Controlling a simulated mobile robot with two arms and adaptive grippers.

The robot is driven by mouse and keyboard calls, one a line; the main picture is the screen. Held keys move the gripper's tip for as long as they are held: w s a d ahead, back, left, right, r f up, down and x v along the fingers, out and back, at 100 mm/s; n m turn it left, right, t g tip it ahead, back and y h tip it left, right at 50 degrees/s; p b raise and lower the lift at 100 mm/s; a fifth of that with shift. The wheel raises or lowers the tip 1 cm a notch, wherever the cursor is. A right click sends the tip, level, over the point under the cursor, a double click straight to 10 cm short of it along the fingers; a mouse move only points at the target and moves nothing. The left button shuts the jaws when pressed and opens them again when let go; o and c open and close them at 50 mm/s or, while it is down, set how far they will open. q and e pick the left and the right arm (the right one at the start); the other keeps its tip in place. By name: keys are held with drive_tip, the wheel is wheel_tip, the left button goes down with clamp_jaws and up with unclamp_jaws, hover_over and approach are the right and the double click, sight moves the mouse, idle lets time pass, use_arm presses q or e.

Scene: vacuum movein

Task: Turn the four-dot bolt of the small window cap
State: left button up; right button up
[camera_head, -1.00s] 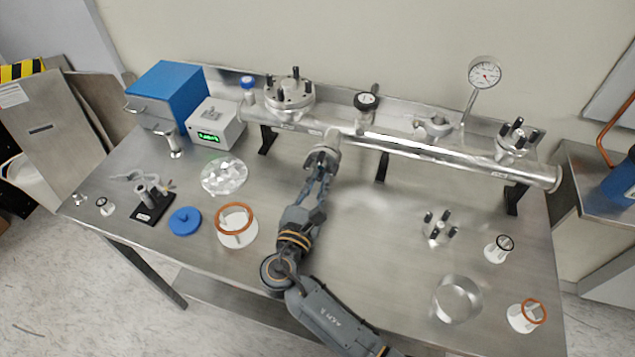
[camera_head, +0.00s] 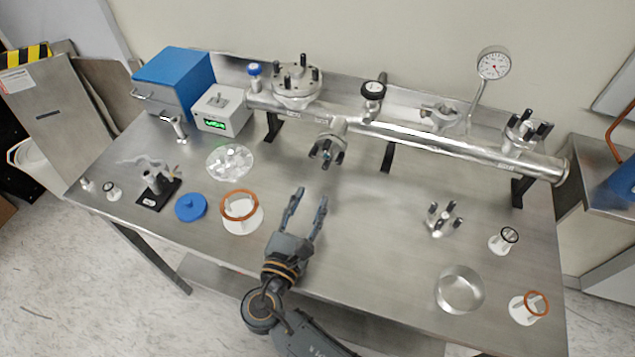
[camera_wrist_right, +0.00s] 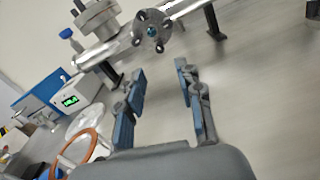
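The small window cap (camera_head: 326,151) is a round metal flange on the short front port of the long tube, with several dark bolts around its rim. In the right wrist view, the cap (camera_wrist_right: 152,31) faces me, with a bluish centre. The dots that mark its bolts are too small to make out. My right gripper (camera_head: 310,195) is open and empty, in front of the cap and apart from it. In the right wrist view, its two fingers (camera_wrist_right: 160,70) are spread, with the cap beyond them. My left gripper is not in view.
The long metal tube (camera_head: 450,148) stands on dark supports at the back of the table. A clear dish of small parts (camera_head: 231,161) and an orange-ringed white part (camera_head: 240,219) lie left of the gripper. A four-post metal part (camera_head: 443,221) stands to the right. The table between is clear.

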drive_tip(key=shift+v, duration=1.65)
